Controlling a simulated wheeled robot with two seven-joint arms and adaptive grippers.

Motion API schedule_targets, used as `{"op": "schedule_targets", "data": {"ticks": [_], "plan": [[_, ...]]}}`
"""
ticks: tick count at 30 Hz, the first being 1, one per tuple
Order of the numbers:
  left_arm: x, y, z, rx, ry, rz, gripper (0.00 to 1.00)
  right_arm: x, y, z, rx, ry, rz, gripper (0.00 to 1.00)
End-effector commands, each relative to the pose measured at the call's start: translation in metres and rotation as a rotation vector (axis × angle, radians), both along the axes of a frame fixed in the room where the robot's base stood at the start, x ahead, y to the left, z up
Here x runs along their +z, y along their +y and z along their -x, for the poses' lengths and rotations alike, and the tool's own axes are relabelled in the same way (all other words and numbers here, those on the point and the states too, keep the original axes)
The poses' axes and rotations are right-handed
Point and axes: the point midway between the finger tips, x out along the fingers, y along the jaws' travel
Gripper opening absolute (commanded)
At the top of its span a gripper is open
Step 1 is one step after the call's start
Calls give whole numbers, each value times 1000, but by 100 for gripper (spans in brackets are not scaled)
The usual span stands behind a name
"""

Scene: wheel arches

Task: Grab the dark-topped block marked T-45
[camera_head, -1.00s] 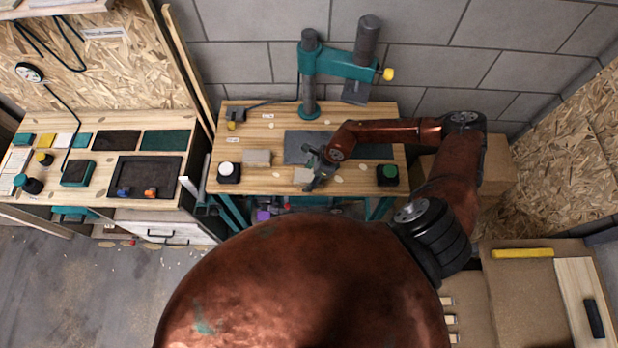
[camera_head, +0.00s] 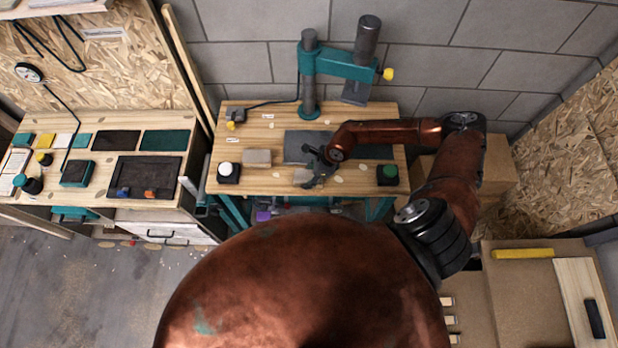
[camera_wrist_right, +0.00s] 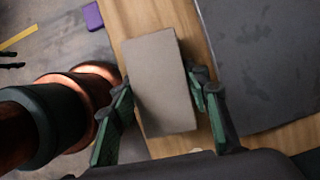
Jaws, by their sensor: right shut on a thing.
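A block (camera_wrist_right: 160,82) with a plain grey-brown top lies between the fingers of my right gripper (camera_wrist_right: 162,98) in the right wrist view. In the head view my right gripper (camera_head: 314,173) is over the wooden workbench (camera_head: 240,187), at the near edge of a dark mat. It is shut on this block, whose pale top (camera_head: 302,175) partly shows beside the fingers. A second pale wooden block (camera_head: 257,157) lies apart to the left. No T-45 marking is legible on either block. My left gripper is not in view.
A white button box (camera_head: 229,172) and a green button box (camera_head: 387,174) stand at the bench's left and right. A teal press (camera_head: 340,65) rises behind the dark mat (camera_head: 375,152). A side bench with a dark tray (camera_head: 145,172) is at left.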

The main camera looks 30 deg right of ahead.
Motion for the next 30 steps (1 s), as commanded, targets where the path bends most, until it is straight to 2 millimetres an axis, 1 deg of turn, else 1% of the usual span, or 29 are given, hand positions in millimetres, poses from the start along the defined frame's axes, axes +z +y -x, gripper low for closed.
{"op": "schedule_targets", "data": {"ticks": [1,4,11,15,17,20,22,30], "plan": [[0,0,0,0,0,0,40,0,0,0,0,0,0,21],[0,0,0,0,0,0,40,0,0,0,0,-1,-1,15],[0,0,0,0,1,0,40,1,0,0,0,-1,-1,15],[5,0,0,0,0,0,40,7,0,-1,1,-2,0,15],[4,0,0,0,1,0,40,12,0,-2,0,-3,0,15],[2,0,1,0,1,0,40,27,0,-2,2,-5,0,15],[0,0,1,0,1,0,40,42,2,1,3,-4,-1,15],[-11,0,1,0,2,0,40,99,36,46,8,-3,-1,15]]}}
